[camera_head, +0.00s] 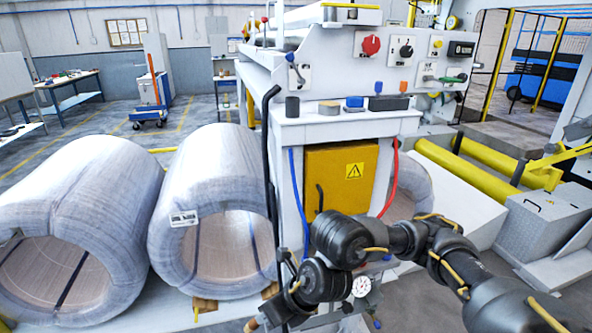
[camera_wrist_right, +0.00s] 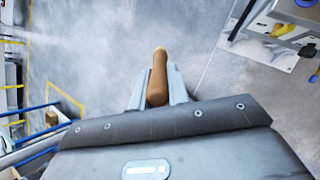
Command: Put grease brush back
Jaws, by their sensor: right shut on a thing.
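My right gripper (camera_wrist_right: 156,88) is shut on the grease brush, whose rounded brown wooden handle (camera_wrist_right: 157,76) sticks out between the two grey fingers in the right wrist view. The handle has a paler tip, and the bristles cannot be made out. In the head view the right arm comes in from the lower right. Its gripper (camera_head: 264,322) is at the bottom edge, in front of the machine, with a bit of the brown handle (camera_head: 251,324) showing. My left gripper is not in view.
Two wrapped coils, one at far left (camera_head: 85,185) and one nearer the middle (camera_head: 215,160), stand left of the machine's yellow door (camera_head: 340,170). A ledge (camera_head: 345,122) above the door holds several small items, including a dark cup (camera_head: 292,106).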

